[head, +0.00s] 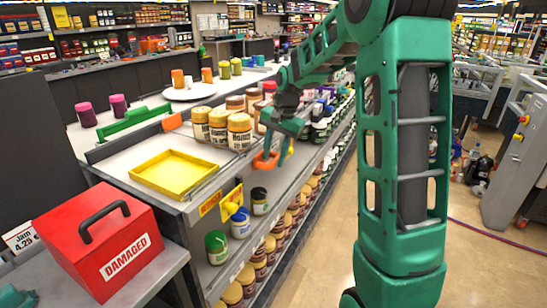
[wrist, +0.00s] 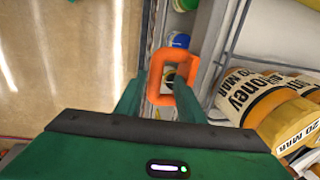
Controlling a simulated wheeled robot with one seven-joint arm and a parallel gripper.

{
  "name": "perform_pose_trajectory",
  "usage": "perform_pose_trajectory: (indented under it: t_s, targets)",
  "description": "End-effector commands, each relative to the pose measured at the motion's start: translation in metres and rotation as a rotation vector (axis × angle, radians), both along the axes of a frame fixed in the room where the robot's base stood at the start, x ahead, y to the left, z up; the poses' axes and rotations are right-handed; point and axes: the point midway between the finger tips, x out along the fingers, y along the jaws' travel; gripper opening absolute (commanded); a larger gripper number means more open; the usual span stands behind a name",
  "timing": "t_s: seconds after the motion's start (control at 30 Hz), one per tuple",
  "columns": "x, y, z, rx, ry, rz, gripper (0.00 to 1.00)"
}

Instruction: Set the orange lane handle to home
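The orange lane handle (head: 265,161) is a loop standing out at the front of the shelf unit, past the honey jars. In the head view my gripper (head: 278,147) points down at the handle, with its green fingers at the loop. In the wrist view the handle (wrist: 172,62) shows as an upright orange frame at the fingertips of my gripper (wrist: 160,98). The two fingers stand apart, with the near part of the loop between or against them. I cannot tell whether they press on it.
Honey jars (head: 239,131) stand close beside the handle. A yellow tray (head: 174,174) lies on the counter, and a red box (head: 104,242) marked DAMAGED stands at the front left. Jars fill the shelves below. The aisle floor (head: 322,240) is clear.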

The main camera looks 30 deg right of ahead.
Motion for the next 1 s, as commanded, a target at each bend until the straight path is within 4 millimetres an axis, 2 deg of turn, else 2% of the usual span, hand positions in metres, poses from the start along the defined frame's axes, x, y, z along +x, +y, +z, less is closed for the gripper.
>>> perform_pose_trajectory:
  t_s: [0.33,0.47,0.8,1.0]
  targets:
    - [-0.002,-0.001,0.000,0.000,0.005,-0.002,0.36]
    - [-0.003,-0.002,0.008,0.000,0.002,-0.002,0.36]
    - [-0.011,-0.008,0.066,-0.001,0.001,-0.003,0.36]
    - [-0.016,-0.011,0.093,0.000,0.002,-0.002,0.36]
